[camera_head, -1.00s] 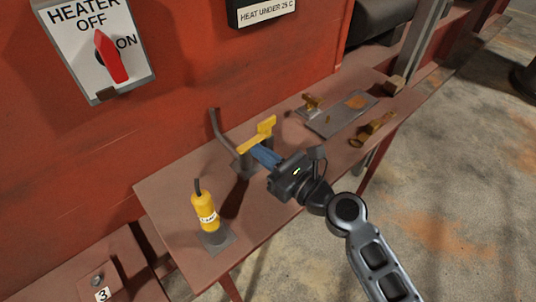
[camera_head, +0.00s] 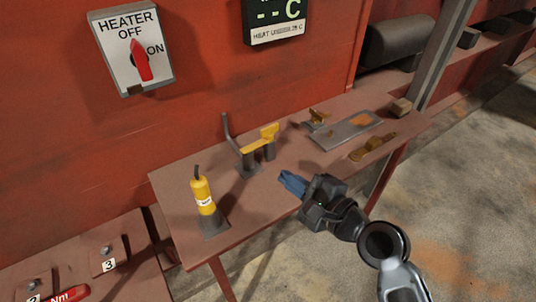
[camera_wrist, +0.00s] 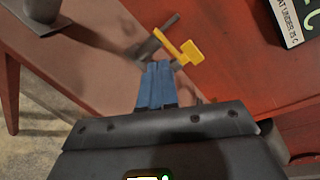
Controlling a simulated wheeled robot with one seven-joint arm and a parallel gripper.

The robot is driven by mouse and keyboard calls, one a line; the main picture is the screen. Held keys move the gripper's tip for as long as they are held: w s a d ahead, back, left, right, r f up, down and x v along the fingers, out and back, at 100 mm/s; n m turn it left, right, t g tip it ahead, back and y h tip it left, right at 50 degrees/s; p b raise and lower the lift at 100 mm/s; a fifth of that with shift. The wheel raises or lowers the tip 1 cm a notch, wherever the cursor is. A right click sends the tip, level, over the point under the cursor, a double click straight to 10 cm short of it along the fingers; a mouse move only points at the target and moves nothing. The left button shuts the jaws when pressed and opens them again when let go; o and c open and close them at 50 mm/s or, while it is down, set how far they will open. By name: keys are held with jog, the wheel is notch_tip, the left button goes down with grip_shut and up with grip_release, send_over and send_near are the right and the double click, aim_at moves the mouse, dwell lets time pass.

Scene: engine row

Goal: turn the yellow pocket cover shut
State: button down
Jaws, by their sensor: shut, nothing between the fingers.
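The yellow pocket cover (camera_head: 261,139) is a yellow bar with a raised block at its right end. It lies across short dark posts on the brown bench, with a dark bent rod rising at its left. In the wrist view the yellow cover (camera_wrist: 192,52) shows just beyond the fingertips, with part of its fixture hidden behind them. My gripper (camera_head: 292,183) has blue fingers, shut and empty. In the head view it is in front of and to the right of the cover, apart from it. Whether the cover lies fully over a pocket opening, I cannot tell.
A yellow bottle (camera_head: 203,196) stands on a grey base at the bench's left. A grey plate (camera_head: 345,132) and brass-coloured parts (camera_head: 372,147) lie to the right. The red wall with the heater switch (camera_head: 133,50) rises behind. The bench's front middle is clear.

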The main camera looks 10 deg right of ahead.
jog(key=s+d+r+n+h, duration=0.1)
jog(key=s+n, duration=0.1)
jog(key=n, duration=0.2)
jog(key=n+p, duration=0.2)
send_near(256, 147)
jog(key=shift+g+h, duration=0.3)
jog(key=shift+g, duration=0.1)
jog(key=x, duration=0.5)
jog(key=shift+r, duration=0.1)
jog(key=shift+w+a, duration=0.35)
jog(key=shift+w, duration=0.4)
jog(key=shift+w+a, duration=0.3)
jog(key=shift+w, duration=0.1)
jog(key=shift+r, duration=0.1)
jog(key=shift+d, duration=0.1)
